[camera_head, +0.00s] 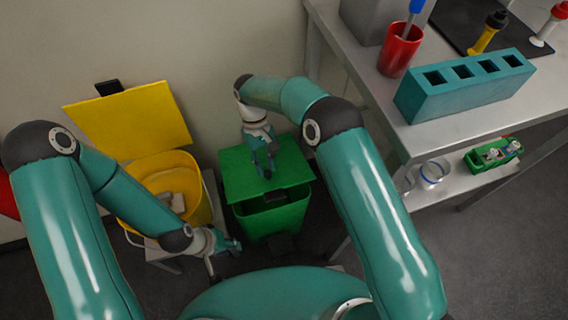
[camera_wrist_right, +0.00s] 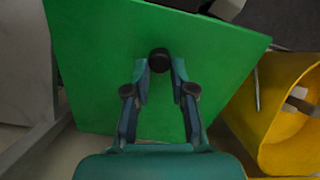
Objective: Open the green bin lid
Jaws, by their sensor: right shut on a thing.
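The green bin (camera_head: 272,222) stands on the floor by the wall. Its flat green lid (camera_head: 290,165) covers most of the top, with a dark gap between the lid's front edge and the bin, so the lid looks partly raised. My right gripper (camera_head: 263,170) is at the middle of the lid. In the right wrist view my right gripper (camera_wrist_right: 160,68) is shut on a black knob (camera_wrist_right: 159,59) on the green lid (camera_wrist_right: 105,60). My left gripper (camera_head: 225,253) is low, in front of and left of the bin, with fingers apart and nothing between them.
A yellow bin (camera_head: 200,212) with its yellow lid (camera_head: 130,118) standing open is left of the green bin. A metal table (camera_head: 445,128) on the right holds a teal block (camera_head: 465,88) and a red cup (camera_head: 398,54). Its lower shelf carries a green rack (camera_head: 493,155).

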